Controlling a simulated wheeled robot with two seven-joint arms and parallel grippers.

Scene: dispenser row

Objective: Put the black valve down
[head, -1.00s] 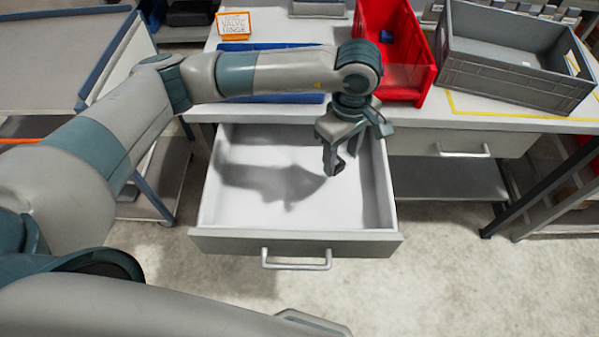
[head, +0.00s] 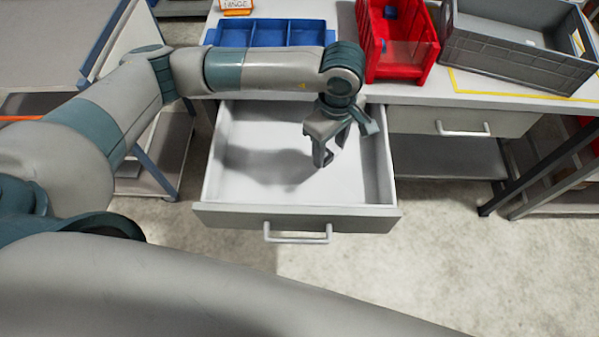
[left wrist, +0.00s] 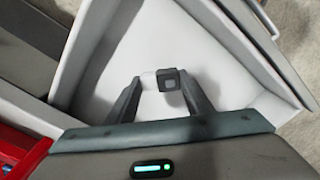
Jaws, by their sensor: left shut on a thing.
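My left gripper (head: 328,158) points down inside the open white drawer (head: 230,218). In the left wrist view, its fingers (left wrist: 163,82) are shut on the black valve (left wrist: 171,82), a small dark block with a pale stub on its left side. The valve is over the drawer's white floor; I cannot tell whether it touches the floor. In the head view the fingers mostly hide it. My right gripper is out of view.
The visible drawer floor (head: 300,190) is bare apart from shadows. On the worktop behind stand a blue divided tray (head: 230,35), a red bin (head: 405,68) and a grey crate (head: 510,65). A closed drawer (head: 420,124) is to the right.

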